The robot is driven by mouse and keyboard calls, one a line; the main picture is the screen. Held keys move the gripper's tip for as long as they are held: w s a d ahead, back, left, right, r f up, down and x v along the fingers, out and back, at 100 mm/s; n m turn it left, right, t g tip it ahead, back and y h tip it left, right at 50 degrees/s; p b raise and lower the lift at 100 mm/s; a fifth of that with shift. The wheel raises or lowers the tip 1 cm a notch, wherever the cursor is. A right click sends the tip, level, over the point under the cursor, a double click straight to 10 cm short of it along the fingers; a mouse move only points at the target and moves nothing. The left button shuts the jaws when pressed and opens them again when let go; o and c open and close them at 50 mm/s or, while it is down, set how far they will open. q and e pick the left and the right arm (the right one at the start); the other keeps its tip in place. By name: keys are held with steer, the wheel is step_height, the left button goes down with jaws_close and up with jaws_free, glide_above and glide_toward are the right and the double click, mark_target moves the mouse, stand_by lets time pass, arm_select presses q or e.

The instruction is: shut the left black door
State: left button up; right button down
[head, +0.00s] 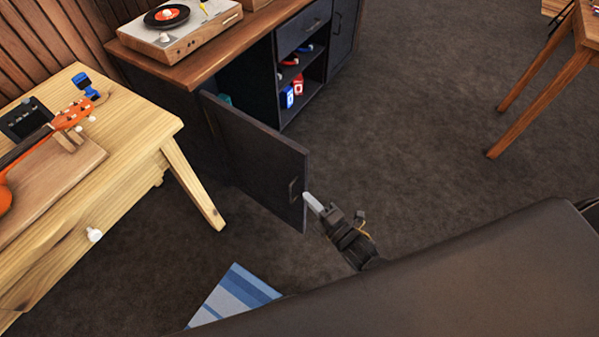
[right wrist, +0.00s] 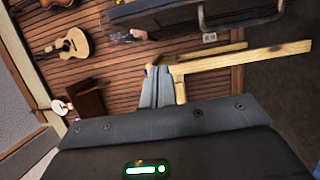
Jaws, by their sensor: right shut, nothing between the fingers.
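The left black door (head: 258,150) stands wide open, swung out from the dark cabinet with the wooden top (head: 185,58). Its curved handle (head: 292,189) is near the free edge. My right gripper (head: 312,201) is shut and empty, its pale fingertips at that free edge; I cannot tell whether they touch it. In the right wrist view the shut fingers (right wrist: 158,86) point ahead, and a dark panel with a handle (right wrist: 228,28), seemingly the door, is above them. My left gripper is not in view.
A turntable (head: 180,30) sits on the cabinet. Red and blue items (head: 292,91) are on its open shelves. A light wooden table (head: 140,118) with an orange ukulele (head: 72,113) stands left of the door. A blue striped object (head: 235,295) lies below.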

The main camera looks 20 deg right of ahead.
mark_target(297, 169)
steer(key=w, duration=0.3)
steer(key=w+p, duration=0.1)
steer(key=w, duration=0.7)
steer(key=shift+w+a, duration=0.2)
steer(key=shift+a, duration=0.1)
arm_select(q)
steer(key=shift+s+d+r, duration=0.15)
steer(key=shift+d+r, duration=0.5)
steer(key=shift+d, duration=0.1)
arm_select(e)
steer(key=shift+w+d+f, duration=0.1)
